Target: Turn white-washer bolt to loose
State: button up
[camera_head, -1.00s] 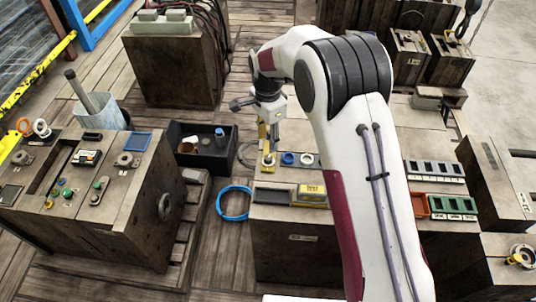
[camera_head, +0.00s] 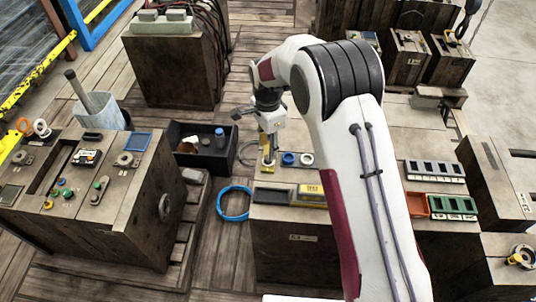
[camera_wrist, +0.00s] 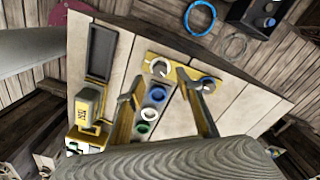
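A strip of ringed bolts lies on the bench. The white-washer bolt (camera_head: 306,159) stands right of a blue-ringed one (camera_head: 289,158). In the wrist view a white ring (camera_wrist: 149,114) sits between a blue ring (camera_wrist: 157,93) and a green ring (camera_wrist: 143,128). Another pale ring (camera_wrist: 159,67) is on a yellow plate (camera_wrist: 189,75). My gripper (camera_head: 268,163) points down over the yellow plate, left of the white-washer bolt. In the wrist view its fingers (camera_wrist: 160,80) are spread apart, with nothing held. Whether the bolt is tight or loose cannot be told.
A grey tray (camera_head: 272,196) and a yellow-labelled box (camera_head: 312,193) lie at the bench's near edge. A black crate (camera_head: 228,158) and blue hoop (camera_head: 233,218) are on the floor to the left. Green-and-black racks (camera_head: 453,206) stand right of my arm.

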jog(key=shift+f, duration=2.4)
jog(key=shift+c, duration=0.4)
grip_shut()
